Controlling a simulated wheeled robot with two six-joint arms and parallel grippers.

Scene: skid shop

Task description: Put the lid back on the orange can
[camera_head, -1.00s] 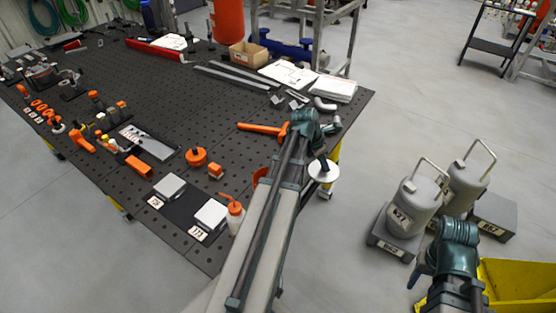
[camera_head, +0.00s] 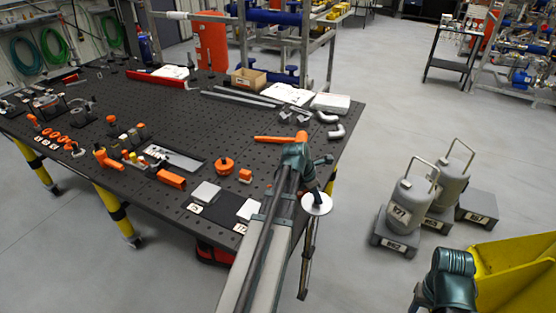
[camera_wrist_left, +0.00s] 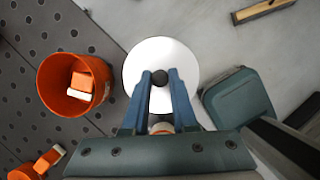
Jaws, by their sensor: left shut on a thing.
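The lid is a white disc (camera_head: 317,204) with a dark knob. My left gripper (camera_head: 316,189) is shut on this knob and holds the lid off the table's right edge, above the floor. In the left wrist view the gripper (camera_wrist_left: 160,82) has its two fingers around the knob, with the white disc (camera_wrist_left: 160,53) beyond. The orange can (camera_wrist_left: 45,78) stands open on the table to the left of the lid, apart from it. An orange block with a white part (camera_wrist_left: 82,84) lies inside. My arm appears to hide the can in the head view. My right gripper is out of view.
The dark perforated table (camera_head: 222,130) carries orange parts, including a round one (camera_head: 225,164), and an orange-handled tool (camera_head: 275,139). Grey canisters (camera_head: 408,208) stand on floor blocks at the right, near a yellow bin (camera_head: 515,268). Floor between table and canisters is clear.

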